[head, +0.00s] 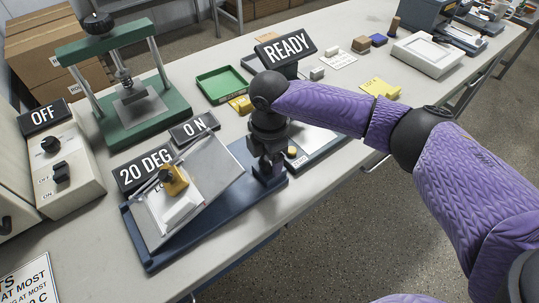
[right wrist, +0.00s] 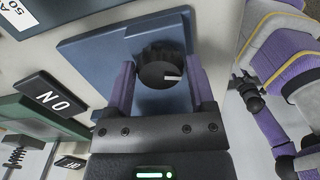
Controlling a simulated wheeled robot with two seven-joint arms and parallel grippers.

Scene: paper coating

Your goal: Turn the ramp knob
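The ramp's blue base (head: 148,257) carries a tilted metal plate (head: 225,166); its display (head: 145,167) reads "20 DEG". The ramp knob (right wrist: 162,74) is dark and ribbed, with a white mark pointing right in the right wrist view. My right gripper (head: 270,178) is low over the right end of the base and hides the knob in the head view. In the right wrist view its purple fingers (right wrist: 162,82) stand wide apart, one on either side of the knob; any contact is hard to judge. My left gripper appears small at the right there (right wrist: 246,92), its fingers unclear.
A pale block with a brass-coloured piece rests on the plate. A green press (head: 143,110), a switch box (head: 65,165) with an "OFF" sign, a green tray (head: 224,84) and a "READY" display (head: 285,47) stand nearby. The table's front edge is close to the base.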

